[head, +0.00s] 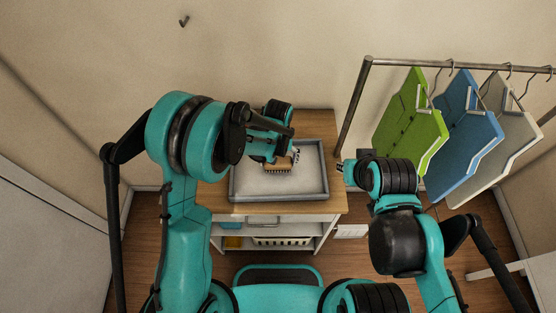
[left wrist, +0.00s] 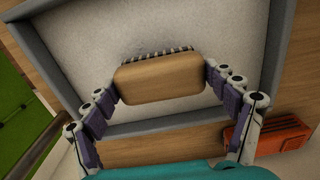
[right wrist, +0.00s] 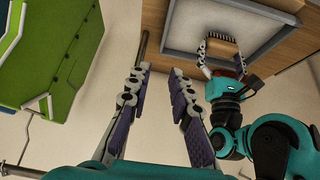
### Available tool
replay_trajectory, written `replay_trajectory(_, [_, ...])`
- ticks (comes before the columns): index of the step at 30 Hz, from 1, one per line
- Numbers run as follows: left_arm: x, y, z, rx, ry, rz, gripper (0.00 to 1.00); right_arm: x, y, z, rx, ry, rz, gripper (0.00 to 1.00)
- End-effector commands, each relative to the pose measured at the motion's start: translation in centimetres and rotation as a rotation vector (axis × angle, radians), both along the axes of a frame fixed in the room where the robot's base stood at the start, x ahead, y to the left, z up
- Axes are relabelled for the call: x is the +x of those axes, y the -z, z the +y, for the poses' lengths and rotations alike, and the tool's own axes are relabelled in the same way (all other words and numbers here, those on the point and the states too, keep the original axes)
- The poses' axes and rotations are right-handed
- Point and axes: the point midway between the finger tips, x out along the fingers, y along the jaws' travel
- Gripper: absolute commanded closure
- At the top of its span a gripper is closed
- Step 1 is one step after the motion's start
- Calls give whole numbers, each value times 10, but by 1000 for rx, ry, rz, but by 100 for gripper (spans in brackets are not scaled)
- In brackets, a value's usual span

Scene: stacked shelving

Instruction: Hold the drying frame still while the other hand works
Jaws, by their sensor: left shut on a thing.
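A metal drying frame (head: 355,108) stands at the right, with green (head: 410,115), blue (head: 466,130) and pale (head: 505,140) panels hanging from its rail. My left gripper (left wrist: 162,85) is shut on a tan brush (left wrist: 160,78), bristles against or just above the pale bed of a grey-rimmed tray (head: 234,187). I cannot tell if the bristles touch. My right gripper (right wrist: 159,72) is open and empty, beside the frame's near post (right wrist: 147,35); its fingers appear apart from the post. In the head view the right gripper (head: 342,168) is between tray and green panel.
The tray sits on a wooden-topped shelf unit (head: 322,200) with a slatted basket (head: 280,240) below. An orange object (left wrist: 265,136) lies on the top near the tray. A small hook (head: 184,20) is on the wall. Floor shows between unit and hanging panels.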

Motion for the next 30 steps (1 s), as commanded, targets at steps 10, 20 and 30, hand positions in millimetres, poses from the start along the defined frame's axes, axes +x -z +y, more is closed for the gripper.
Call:
replay_trajectory(10, [0,0,0,0,0,0,38,52,13,4,-1,-10,185,79])
replay_trajectory(20, [0,0,0,0,0,0,38,107,61,8,-4,-20,385,79])
replay_trajectory(30, [0,0,0,0,0,0,38,141,128,13,-9,-28,555,79])
